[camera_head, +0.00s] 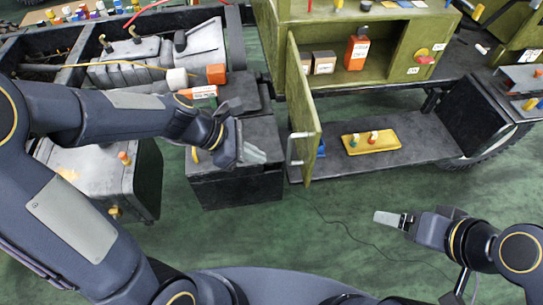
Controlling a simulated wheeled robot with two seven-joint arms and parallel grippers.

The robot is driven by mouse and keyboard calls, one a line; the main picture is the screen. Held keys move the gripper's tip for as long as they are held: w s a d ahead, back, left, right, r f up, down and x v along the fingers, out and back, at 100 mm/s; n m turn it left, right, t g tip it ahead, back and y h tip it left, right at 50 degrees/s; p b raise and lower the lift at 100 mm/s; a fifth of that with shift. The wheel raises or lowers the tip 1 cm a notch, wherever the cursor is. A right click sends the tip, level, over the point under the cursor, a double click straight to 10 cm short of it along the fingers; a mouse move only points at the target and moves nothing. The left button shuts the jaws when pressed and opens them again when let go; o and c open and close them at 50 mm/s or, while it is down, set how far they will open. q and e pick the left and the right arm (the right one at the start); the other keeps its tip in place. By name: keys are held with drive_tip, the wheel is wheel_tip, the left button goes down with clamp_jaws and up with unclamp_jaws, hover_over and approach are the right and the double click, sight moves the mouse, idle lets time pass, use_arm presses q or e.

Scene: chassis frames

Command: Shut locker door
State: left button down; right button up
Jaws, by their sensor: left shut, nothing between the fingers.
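The olive locker (400,45) stands at the top centre right with its front open. Its door (303,115) is swung outward toward me, hinged at the locker's left edge, and is seen nearly edge-on. A light handle (293,148) is on the door's left face, near its lower free edge. My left gripper (256,156) is shut and empty, left of the door and handle, with a gap between them. My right gripper (384,217) is over the green floor, right of and nearer to me than the door. Its fingers overlap, so its opening is unclear.
An orange bottle (356,52) and small boxes (323,62) are inside the locker. A yellow tray (370,142) with small knobs sits on the dark shelf (425,150) below. A black box (235,185) stands beneath my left gripper. Floor right of centre is clear except for a thin cable.

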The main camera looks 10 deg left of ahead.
sight(307, 171)
use_arm(q)
drive_tip(key=x, duration=0.3)
drive_tip(key=d+r+b+x, duration=0.1)
drive_tip(key=x, duration=0.6)
drive_tip(key=shift+w+d+b, duration=0.15)
drive_tip(key=shift+d+b, duration=0.2)
drive_tip(key=shift+w+d, duration=0.15)
drive_tip(key=shift+d, duration=0.45)
